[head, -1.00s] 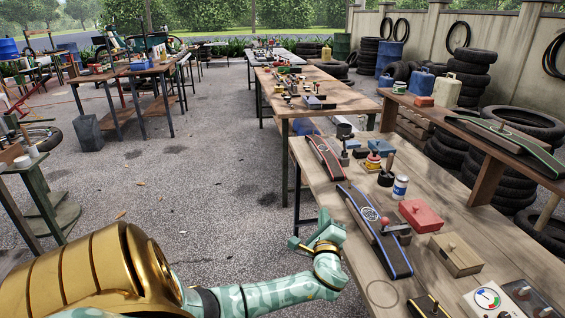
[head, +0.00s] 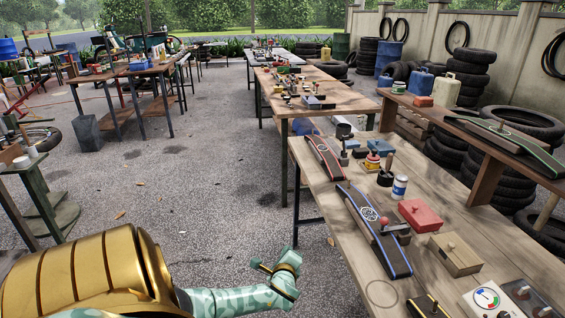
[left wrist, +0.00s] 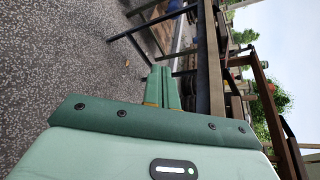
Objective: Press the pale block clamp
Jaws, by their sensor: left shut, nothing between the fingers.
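A pale wooden block (head: 455,255) with a small knob on top sits at the right of the near table (head: 345,210). I take it for the pale block clamp, though I cannot be sure. A small clamp with a red knob (head: 385,221) stands beside it, at a blue-edged dark ramp (head: 378,232). My left gripper (head: 263,263) is left of the table's edge, over the floor, and well apart from the block. In the left wrist view its green fingers (left wrist: 163,88) are together and empty. My right gripper is not in view.
A red box (head: 420,214) with a knob, a can (head: 399,187) and a red-edged ramp (head: 324,157) share the table. A gauge panel (head: 487,299) is at the near right. A raised shelf (head: 492,145) runs along the right.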

